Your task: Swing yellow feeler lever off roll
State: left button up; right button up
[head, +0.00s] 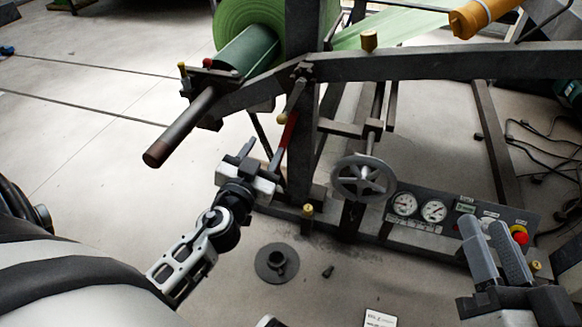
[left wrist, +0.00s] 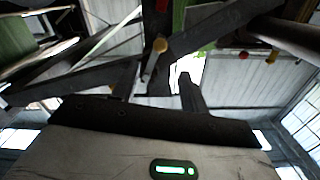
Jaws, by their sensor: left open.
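The green roll (head: 250,25) sits on the machine frame at the top, with a dark shaft (head: 185,125) sticking out to the left. I cannot clearly make out a yellow feeler lever; a small yellow-tipped piece (head: 183,70) stands beside the roll's core. A red-gripped lever (head: 285,132) hangs on the post. My left gripper (head: 262,160) is open just below that lever, close to the post; whether they touch is unclear.
A handwheel (head: 364,179) and a gauge panel (head: 450,213) with a red button stand right of the post. A dark beam (head: 430,63) crosses above, with an orange roller (head: 480,15) behind. A round flanged part (head: 277,264) lies on the floor. The floor at left is mostly clear.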

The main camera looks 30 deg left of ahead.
pick_arm(q)
jog(key=s+d+r+g+h+p, duration=0.3)
jog(key=s+d+r+p, duration=0.2)
jog(key=p, duration=0.7)
jog(key=s+d+r+m+g+h+p, duration=0.1)
jog(key=s+d+r+p, duration=0.5)
jog(key=p, duration=0.6)
notch_tip(320, 180, up, 2)
jog(key=d+g+h, duration=0.1)
jog(key=d+h, duration=0.1)
jog(key=d, duration=0.1)
jog(key=shift+m+g+p, duration=0.3)
jog(key=shift+g+p, duration=0.1)
jog(key=shift+s+r, duration=0.1)
